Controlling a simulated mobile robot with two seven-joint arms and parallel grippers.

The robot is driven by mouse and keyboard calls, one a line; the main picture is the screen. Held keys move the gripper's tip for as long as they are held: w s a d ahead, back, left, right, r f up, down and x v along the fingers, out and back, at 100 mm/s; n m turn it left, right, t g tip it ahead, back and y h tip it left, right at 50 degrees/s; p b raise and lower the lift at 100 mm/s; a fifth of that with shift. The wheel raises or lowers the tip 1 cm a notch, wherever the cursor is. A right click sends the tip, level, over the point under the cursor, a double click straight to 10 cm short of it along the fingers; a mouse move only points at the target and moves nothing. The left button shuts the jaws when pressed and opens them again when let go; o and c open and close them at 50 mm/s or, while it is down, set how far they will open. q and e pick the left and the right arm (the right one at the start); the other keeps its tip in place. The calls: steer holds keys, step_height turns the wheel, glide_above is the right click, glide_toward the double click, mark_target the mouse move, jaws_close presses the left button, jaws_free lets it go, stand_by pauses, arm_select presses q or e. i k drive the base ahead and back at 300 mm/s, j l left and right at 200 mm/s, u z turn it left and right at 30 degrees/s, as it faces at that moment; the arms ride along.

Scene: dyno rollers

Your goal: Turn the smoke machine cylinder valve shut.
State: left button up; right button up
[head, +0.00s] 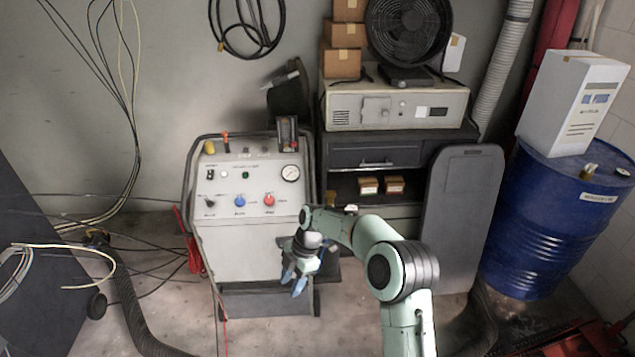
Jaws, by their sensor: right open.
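The smoke machine appears to be the grey cabinet (240,245) with a sloped control panel, left of centre. Its panel has a blue knob (239,201), a red knob (269,199), a black knob (209,202) and a round gauge (290,173). A yellow knob-like part (209,147) shows at its top left edge. I cannot tell which part is the cylinder valve, and no gas cylinder is clearly visible. My right gripper (292,284) is open and empty, pointing down in front of the cabinet's lower right side, below the panel. My left gripper is out of view.
A dark bench (375,155) with a grey device (395,107) and a fan (408,30) stands behind. A dark board (460,215) leans at its right, beside a blue drum (545,225). Cables and a black hose (130,305) lie on the floor at left.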

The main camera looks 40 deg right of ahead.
mark_target(331, 194)
steer(key=l+u, duration=0.35)
steer(key=l, duration=0.75)
steer(key=l+u, duration=0.1)
steer(key=l, duration=1.05)
steer(key=i+l, duration=0.15)
steer(key=l, duration=0.2)
steer(key=i+l, duration=0.2)
steer(key=l, duration=0.15)
steer(key=i+l, duration=0.15)
steer(key=l, duration=0.2)
